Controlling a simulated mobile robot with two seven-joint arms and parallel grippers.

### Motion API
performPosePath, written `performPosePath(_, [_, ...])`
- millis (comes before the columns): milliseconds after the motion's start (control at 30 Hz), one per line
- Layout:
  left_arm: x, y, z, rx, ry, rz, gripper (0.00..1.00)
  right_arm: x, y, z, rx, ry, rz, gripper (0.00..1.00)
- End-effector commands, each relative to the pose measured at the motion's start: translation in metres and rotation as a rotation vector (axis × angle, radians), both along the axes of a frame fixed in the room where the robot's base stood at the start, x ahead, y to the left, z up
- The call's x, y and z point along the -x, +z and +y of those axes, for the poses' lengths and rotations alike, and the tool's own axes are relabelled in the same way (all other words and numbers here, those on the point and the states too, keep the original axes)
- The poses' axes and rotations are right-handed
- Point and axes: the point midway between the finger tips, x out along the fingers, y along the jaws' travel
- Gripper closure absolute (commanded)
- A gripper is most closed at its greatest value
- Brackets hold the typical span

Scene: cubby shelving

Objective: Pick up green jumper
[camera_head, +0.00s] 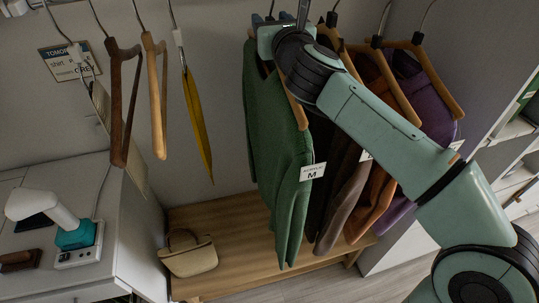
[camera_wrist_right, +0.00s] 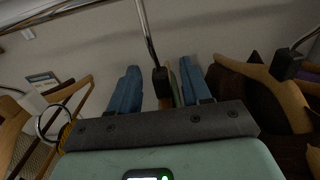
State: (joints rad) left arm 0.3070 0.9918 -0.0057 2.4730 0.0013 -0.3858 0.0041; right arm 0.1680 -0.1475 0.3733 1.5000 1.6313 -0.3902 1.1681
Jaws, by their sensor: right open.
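The green jumper (camera_head: 280,150) hangs on a wooden hanger at the left end of the row of clothes, with a white tag marked M (camera_head: 312,172). My right arm reaches across the other clothes from the right. My right gripper (camera_head: 270,18) is above the jumper's shoulders, near the top of its hanger. In the right wrist view my gripper (camera_wrist_right: 160,88) is open, its two blue fingers on either side of a hanger's metal hook (camera_wrist_right: 146,35) and dark hook base (camera_wrist_right: 161,80). Contact with the hanger cannot be told. My left gripper is not in view.
Brown, orange and purple garments (camera_head: 428,92) hang close to the right. Empty wooden hangers (camera_head: 158,95) and a yellow item (camera_head: 196,115) hang to the left. A beige bag (camera_head: 189,258) sits on the wooden bench (camera_head: 235,275). A cabinet stands left and shelving right.

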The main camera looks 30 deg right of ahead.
Motion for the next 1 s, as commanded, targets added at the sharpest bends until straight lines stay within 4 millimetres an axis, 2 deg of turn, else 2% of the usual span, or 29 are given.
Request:
performPosePath(167, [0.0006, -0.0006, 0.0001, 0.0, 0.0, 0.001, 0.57, 0.0001, -0.0004, 0.0, 0.0, 0.0, -0.001, 0.52])
performPosePath(200, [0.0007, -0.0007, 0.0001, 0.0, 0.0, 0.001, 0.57, 0.0001, -0.0004, 0.0, 0.0, 0.0, 0.0, 0.59])
performPosePath(333, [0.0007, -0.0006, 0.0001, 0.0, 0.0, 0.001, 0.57, 0.0002, -0.0005, 0.0, 0.0, 0.0, 0.0, 1.0])
performPosePath(1000, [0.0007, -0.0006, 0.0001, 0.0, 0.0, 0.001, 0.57, 0.0001, -0.001, -0.0001, 0.0, 0.0, 0.001, 1.0])
